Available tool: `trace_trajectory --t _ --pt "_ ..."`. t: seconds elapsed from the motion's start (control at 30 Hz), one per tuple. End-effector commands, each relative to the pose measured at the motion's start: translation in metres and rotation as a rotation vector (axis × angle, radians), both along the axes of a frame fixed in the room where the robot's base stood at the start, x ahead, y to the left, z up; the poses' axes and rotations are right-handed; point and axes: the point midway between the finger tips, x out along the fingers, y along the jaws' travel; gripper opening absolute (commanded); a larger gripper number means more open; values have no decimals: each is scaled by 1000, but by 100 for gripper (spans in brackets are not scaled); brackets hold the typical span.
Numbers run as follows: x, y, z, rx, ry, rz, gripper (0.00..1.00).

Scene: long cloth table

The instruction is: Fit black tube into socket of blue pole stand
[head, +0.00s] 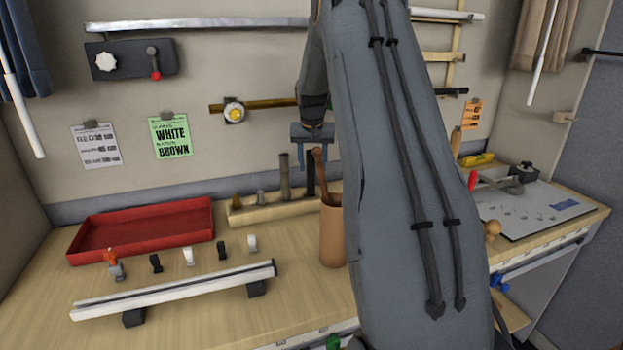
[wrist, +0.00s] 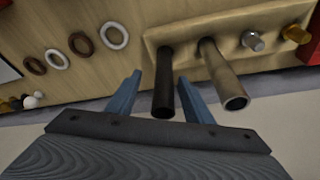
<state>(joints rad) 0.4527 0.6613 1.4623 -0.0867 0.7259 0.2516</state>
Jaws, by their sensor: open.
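The black tube (wrist: 163,88) stands upright in a wooden rack (wrist: 190,25), and part of it shows in the head view (head: 310,178). My gripper (wrist: 160,97) is open, with its two blue fingers on either side of the tube's upper end. A gap shows between the tube and each finger in the wrist view. In the head view my gripper (head: 313,165) points down over the rack. A grey hollow tube (wrist: 224,77) stands beside the black tube. I cannot make out the blue pole stand or its socket in either view.
A brown cup (head: 332,240) with a wooden-handled tool stands close right of the rack. A red tray (head: 90,237) is at left. Several small clips and a pale rail (head: 175,292) lie in front. My arm hides the table's middle.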

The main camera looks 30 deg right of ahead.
Motion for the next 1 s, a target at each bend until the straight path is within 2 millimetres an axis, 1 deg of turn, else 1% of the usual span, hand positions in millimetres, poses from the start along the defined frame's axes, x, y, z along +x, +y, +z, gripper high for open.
trace_trajectory --t 0.3,0.4,0.67,0.7,0.77,0.8,0.93,0.97,1.0 --pt "13 -1 -35 1 2 2 47" --pt "15 -2 -42 0 0 2 47" --pt "16 -3 -46 0 -1 2 47" --pt "16 -3 -45 0 -1 2 43" --pt "16 -3 -45 0 -1 2 33" --pt "16 -3 -45 0 -1 1 26" --pt "16 -3 -45 0 -1 1 5" --pt "16 -3 -45 0 -1 1 0" --pt "16 -3 -45 0 -1 1 0"
